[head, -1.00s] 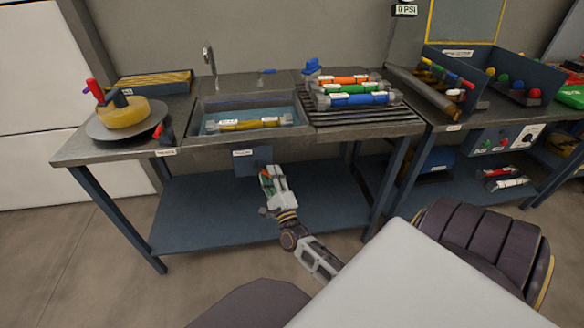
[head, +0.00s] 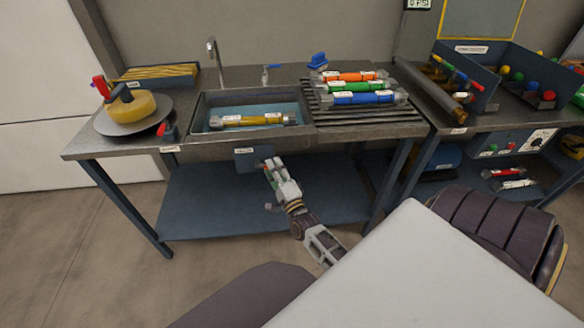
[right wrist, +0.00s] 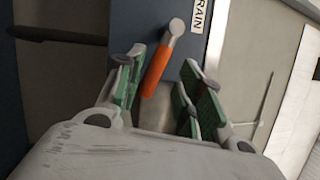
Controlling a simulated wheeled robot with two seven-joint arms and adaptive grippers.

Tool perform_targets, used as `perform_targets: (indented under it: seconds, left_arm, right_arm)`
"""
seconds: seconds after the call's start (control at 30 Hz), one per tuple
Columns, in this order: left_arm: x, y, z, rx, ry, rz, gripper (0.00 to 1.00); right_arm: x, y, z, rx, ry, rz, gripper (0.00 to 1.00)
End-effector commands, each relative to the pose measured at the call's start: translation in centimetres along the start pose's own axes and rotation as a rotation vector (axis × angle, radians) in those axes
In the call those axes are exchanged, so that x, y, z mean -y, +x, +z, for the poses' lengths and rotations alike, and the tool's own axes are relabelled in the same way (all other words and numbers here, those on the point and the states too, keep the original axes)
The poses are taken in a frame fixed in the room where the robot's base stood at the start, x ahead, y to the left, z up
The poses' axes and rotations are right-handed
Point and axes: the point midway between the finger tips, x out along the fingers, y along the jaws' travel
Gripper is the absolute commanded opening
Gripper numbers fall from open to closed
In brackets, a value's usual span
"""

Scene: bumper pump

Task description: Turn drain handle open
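The drain handle is an orange lever (right wrist: 158,70) on a grey pivot, mounted on a dark blue panel (right wrist: 148,18) with a partly visible label ending in "RAIN". In the head view this panel (head: 246,160) hangs under the front edge of the sink. My right gripper (head: 270,165) is at the panel's right side and hides the handle there. In the right wrist view its green-padded fingers (right wrist: 166,88) are apart. The orange lever shows between them, closer to the left finger, with a gap to the right one. Contact cannot be told. My left gripper is not in view.
The sink (head: 205,103) above holds water and a yellow tube (head: 245,120). Several coloured tubes lie on a rack (head: 370,121) to its right. A round plate (head: 112,128) with a yellow part stands at the left. A blue lower shelf (head: 215,205) is bare below.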

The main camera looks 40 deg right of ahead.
Motion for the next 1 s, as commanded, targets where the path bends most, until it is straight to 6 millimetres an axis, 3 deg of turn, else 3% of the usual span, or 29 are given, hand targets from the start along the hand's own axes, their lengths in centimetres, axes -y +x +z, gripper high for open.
perform_targets:
  seconds: [0.3, 1.0]
  left_arm:
    - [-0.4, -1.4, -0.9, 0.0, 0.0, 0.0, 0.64]
    - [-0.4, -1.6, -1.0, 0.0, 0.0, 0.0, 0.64]
  right_arm:
    - [1.2, 0.1, 0.8, 0.03, -0.145, 0.059, 0.36]
    - [1.2, -6.6, 0.7, 0.031, -0.144, 0.061, 0.36]
